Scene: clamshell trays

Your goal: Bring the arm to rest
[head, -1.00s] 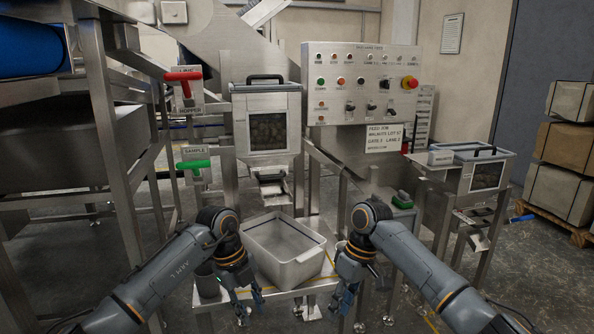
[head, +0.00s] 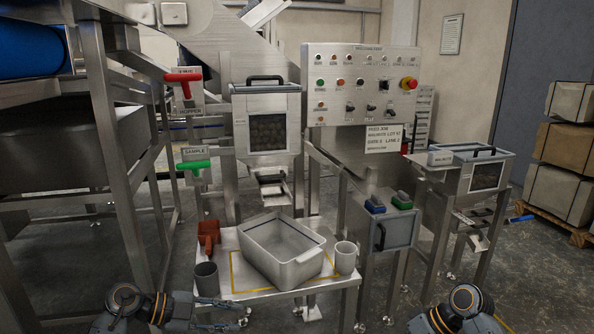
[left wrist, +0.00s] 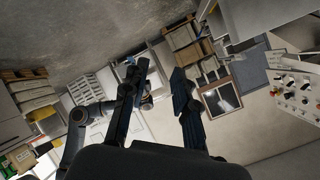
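My left gripper (head: 242,315) is low in the head view, in front of the small steel table, with its fingers pointing right. In the left wrist view its two dark fingers (left wrist: 158,82) stand apart with nothing between them. My right arm shows only as a rounded joint at the bottom right of the head view; its gripper is out of that view. An arm of mine also shows at the left of the left wrist view, partly behind a finger; no clear gripper can be made out on it.
The steel table (head: 345,283) holds a grey bin (head: 285,252), a red scoop (head: 208,238), a dark cup (head: 206,277) and a light cup (head: 345,257). A hopper frame (head: 125,200) stands left. A grey box stand (head: 395,232) stands right of the table.

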